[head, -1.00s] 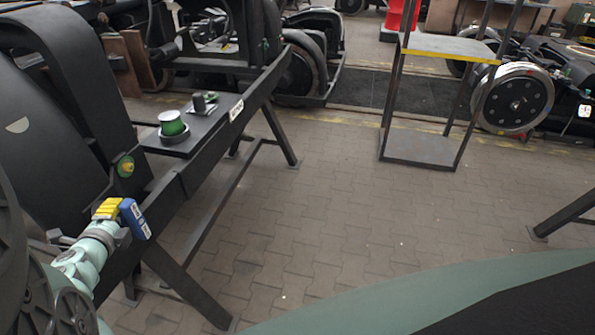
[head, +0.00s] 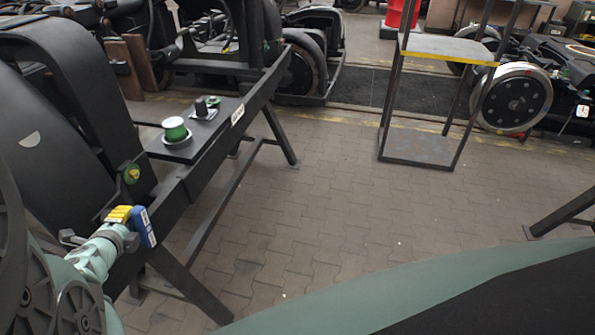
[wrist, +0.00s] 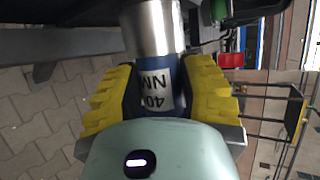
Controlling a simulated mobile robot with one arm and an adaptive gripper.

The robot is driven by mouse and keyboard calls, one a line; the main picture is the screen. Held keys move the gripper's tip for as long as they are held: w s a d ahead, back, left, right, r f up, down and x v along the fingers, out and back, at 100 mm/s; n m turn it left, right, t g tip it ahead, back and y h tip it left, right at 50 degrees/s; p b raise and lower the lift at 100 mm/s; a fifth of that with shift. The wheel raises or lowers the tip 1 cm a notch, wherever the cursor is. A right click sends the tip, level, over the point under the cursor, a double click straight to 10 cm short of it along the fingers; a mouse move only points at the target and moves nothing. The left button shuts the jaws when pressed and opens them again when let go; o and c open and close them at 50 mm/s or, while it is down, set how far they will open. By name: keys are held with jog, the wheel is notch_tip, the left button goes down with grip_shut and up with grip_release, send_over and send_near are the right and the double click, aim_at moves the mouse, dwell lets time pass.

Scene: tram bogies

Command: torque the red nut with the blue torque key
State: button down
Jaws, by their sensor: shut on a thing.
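My gripper (head: 132,220) has yellow fingers and is at the left in the head view, beside the dark bogie frame. It is shut on the blue torque key (head: 146,228). In the wrist view the key's blue body (wrist: 179,92), with a white "40 NM" label, sits between the yellow fingers. Its silver cylindrical end (wrist: 153,28) points away from the gripper. I cannot make out the red nut in the head view. A small red thing (wrist: 230,60) shows at upper right in the wrist view; I cannot tell what it is.
A dark shelf (head: 208,140) on the frame carries a green-and-white spool (head: 174,129) and a dark knob. Trestle legs stand below. A trolley (head: 440,50) stands farther off; paved floor between is clear.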

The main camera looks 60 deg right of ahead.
aim_at(146, 228)
jog(key=shift+d+r+g+y+p, duration=0.15)
jog(key=shift+r+g+y+p, duration=0.25)
jog(key=shift+p, duration=1.1)
jog(key=shift+f+m+y+p, duration=0.3)
jog(key=shift+y+p, duration=0.1)
jog(key=shift+p, duration=0.25)
jog(key=shift+w+r+g+y+p, duration=0.15)
jog(key=shift+g+y+p, duration=0.4)
jog(key=shift+p, duration=0.7)
jog(key=shift+m+y, duration=0.3)
jog(key=shift+y, duration=0.15)
jog(key=shift+s+p, duration=0.2)
jog(key=shift+p, duration=0.15)
jog(key=shift+s+d+p, duration=0.3)
jog(key=shift+s+p, duration=0.35)
jog(key=shift+s, duration=0.15)
jog(key=shift+s+d+p, duration=0.25)
jog(key=shift+s+p, duration=0.1)
jog(key=shift+s, duration=0.3)
jog(key=shift+s+d+p, duration=0.2)
jog(key=shift+s+p, duration=0.15)
jog(key=shift+s, duration=0.3)
jog(key=shift+s+d+p, duration=0.25)
jog(key=shift+s+p, duration=0.1)
jog(key=shift+s, duration=0.3)
